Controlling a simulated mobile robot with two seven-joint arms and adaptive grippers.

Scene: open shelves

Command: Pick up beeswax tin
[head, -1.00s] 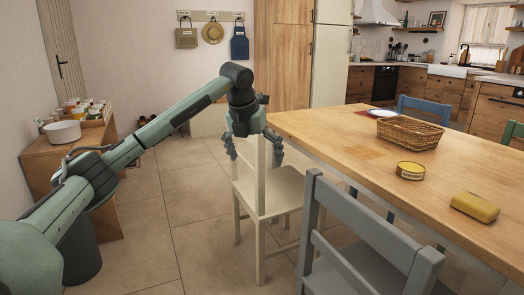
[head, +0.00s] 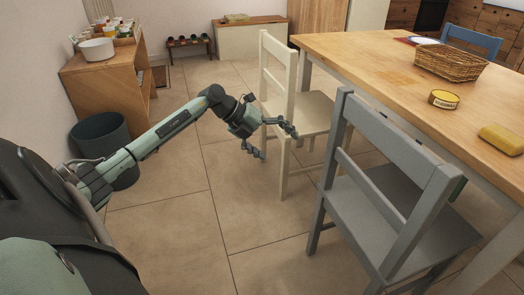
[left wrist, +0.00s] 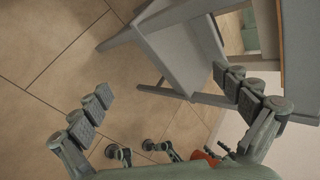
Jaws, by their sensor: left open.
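My left gripper (head: 278,144) is open and empty. It hangs low beside the cream chair, left of the table and well apart from the tin. In the left wrist view my open left gripper (left wrist: 165,95) has its fingers spread over floor and a grey chair. The tin does not show there. My right gripper is not in view.
A grey chair (head: 390,200) stands in front of the table, and a cream chair (head: 300,105) at its left end. A wicker basket (head: 450,62) and a yellow block (head: 503,138) flank the tin. Floor (head: 180,225) is clear at left front.

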